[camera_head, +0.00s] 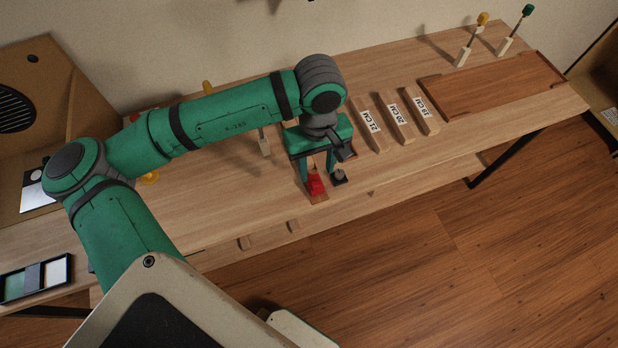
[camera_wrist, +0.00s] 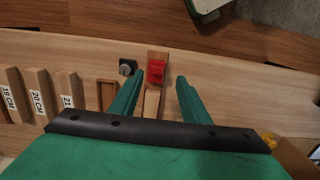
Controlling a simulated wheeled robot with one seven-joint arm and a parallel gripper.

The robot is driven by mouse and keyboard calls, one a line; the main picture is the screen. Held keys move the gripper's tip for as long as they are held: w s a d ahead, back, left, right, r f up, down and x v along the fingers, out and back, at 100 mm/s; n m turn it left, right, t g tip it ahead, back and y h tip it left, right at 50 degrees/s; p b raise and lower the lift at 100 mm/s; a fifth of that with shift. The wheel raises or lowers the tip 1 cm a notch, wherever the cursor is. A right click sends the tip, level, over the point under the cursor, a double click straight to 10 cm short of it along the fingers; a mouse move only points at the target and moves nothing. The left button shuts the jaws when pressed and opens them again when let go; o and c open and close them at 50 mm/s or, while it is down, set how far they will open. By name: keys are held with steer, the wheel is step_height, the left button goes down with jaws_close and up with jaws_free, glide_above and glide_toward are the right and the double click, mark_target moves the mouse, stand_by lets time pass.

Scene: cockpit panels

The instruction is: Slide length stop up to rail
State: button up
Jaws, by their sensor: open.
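A small red block (camera_head: 315,185), which looks like the length stop, sits on a brown wooden strip (camera_head: 321,198) near the table's front edge. In the wrist view the red block (camera_wrist: 157,71) lies between and slightly beyond my fingertips, with a gap on both sides. A paler wooden bar (camera_wrist: 152,102) runs back from it between the fingers. My gripper (camera_head: 317,177) is open, pointing down over the strip; its fingers also show in the wrist view (camera_wrist: 159,78). I cannot tell which piece is the rail. The far end of the strip is hidden under my gripper.
A dark block with a grey knob (camera_head: 339,177) stands close beside one finger. Wooden blocks labelled 21 CM (camera_head: 370,124), 20 CM (camera_head: 395,117) and 19 CM (camera_head: 421,111) lie to the right. A brown tray (camera_head: 492,87) is farther right.

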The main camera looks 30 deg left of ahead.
mark_target(317, 183)
steer(key=f, duration=0.6)
steer(key=w+f, duration=0.1)
steer(key=f, duration=0.2)
steer(key=shift+a+f, duration=0.2)
